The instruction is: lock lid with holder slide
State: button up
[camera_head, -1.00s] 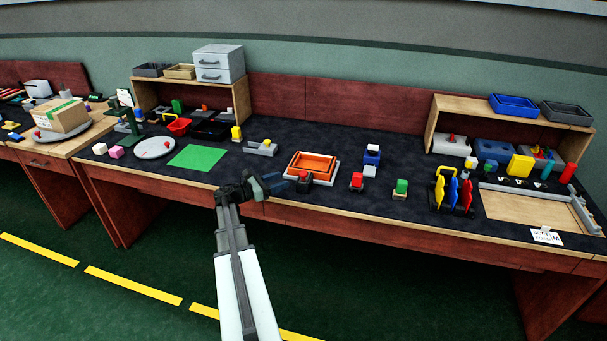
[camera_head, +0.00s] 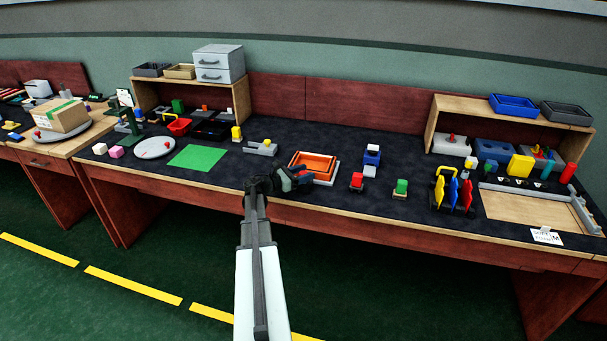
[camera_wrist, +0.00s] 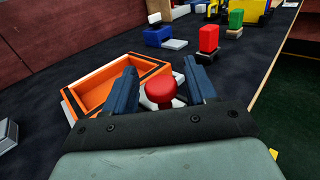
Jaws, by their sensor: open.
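An orange open box (camera_head: 318,160) on a pale base plate (camera_head: 328,182) sits on the dark tabletop. It also shows in the wrist view (camera_wrist: 112,88). A red round knob (camera_wrist: 160,92) stands at the box's near side, with some pale material beside it. My gripper (camera_head: 304,178) is low over the table at the box's front left corner. In the wrist view my gripper (camera_wrist: 160,72) is open, with one blue finger on each side of the red knob. I cannot tell whether the fingers touch it. My gripper hides the knob in the head view.
A red block (camera_head: 356,180) and a green block (camera_head: 401,187) stand on small bases to the right. A blue and white block (camera_head: 371,158) is behind them. The table's front edge is close.

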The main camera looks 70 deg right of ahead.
jog(key=shift+c, duration=0.5)
grip_shut()
jog(key=shift+r, duration=0.1)
jog(key=shift+d, duration=1.8)
jog(key=shift+r, duration=0.1)
jog(key=shift+o, duration=0.5)
grip_release()
jog(key=shift+a, duration=0.1)
